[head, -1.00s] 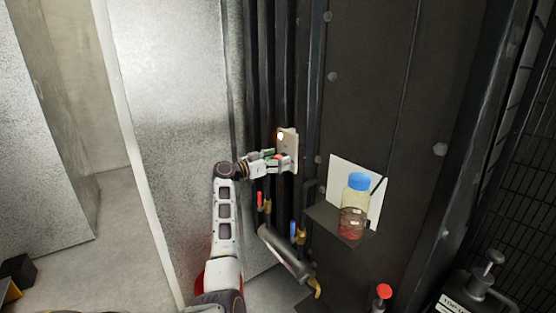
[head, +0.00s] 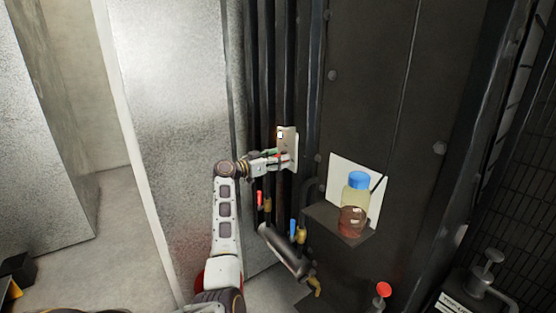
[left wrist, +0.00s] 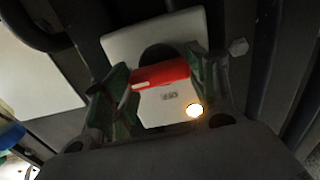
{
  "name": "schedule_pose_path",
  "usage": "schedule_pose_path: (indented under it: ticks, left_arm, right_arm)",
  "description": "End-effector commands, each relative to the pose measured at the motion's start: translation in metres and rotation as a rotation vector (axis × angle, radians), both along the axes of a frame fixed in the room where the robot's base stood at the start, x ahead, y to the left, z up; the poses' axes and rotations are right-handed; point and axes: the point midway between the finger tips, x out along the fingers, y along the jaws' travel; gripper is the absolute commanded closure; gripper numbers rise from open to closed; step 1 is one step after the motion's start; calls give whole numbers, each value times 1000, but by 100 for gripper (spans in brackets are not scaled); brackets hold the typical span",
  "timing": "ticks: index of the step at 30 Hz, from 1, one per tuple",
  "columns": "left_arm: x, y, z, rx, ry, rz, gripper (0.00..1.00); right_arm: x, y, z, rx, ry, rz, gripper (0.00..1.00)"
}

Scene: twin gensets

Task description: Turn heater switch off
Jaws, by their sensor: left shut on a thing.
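The heater switch is a pale plate (head: 291,143) on the dark pipes and frame, with a small lamp (head: 280,134) at its upper left. In the left wrist view the plate (left wrist: 123,47) carries a red handle (left wrist: 160,74), a small label and a lit, whitish-yellow lamp (left wrist: 194,110). My left gripper (head: 277,160) is at the plate. In the left wrist view its green-padded fingers (left wrist: 158,82) are shut on the red handle, one at each end. The gripper partly covers the plate's lower part in the head view. My right gripper is not in view.
A bottle with a blue cap (head: 354,200) stands on a small dark shelf (head: 329,226) to the right. Below are a cylinder (head: 283,253) with red and blue valve handles. A large metal panel (head: 173,110) stands left of the arm.

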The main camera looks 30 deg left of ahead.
Motion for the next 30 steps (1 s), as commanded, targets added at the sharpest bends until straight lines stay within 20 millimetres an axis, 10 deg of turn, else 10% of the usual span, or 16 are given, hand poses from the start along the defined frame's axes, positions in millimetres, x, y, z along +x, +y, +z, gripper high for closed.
schedule_pose_path:
  ticks: [30]
  left_arm:
    - [1,3,0,-532,223,1,67]
  right_arm:
    - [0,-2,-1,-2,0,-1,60]
